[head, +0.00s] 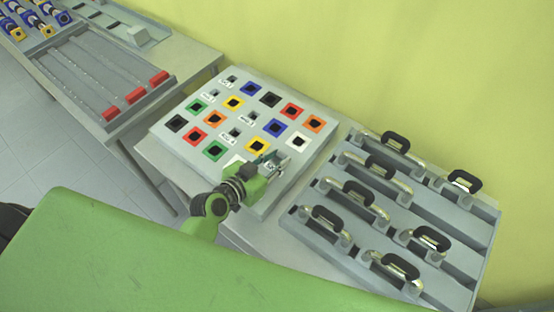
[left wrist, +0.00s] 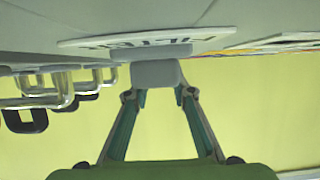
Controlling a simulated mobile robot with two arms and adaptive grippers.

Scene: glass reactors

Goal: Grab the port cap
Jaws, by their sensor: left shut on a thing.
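The port cap (left wrist: 157,73) is a small pale grey block in the left wrist view, between my left gripper's fingertips. It sits against a wider grey base, beside a white label plate (left wrist: 85,43) with dark lettering that I cannot read surely. My left gripper (left wrist: 158,85) is shut on the cap at the panel face. In the head view my left gripper (head: 274,165) is at the near right part of the grey panel (head: 262,205), and it hides the cap there. My right gripper is in neither view.
The panel carries several coloured square ports, including a white one (head: 298,141) close right of the gripper. A grey rack (head: 440,205) with several dark-handled pieces stands to the right. A tray (head: 95,75) with red blocks lies far left. A yellow-green wall is behind.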

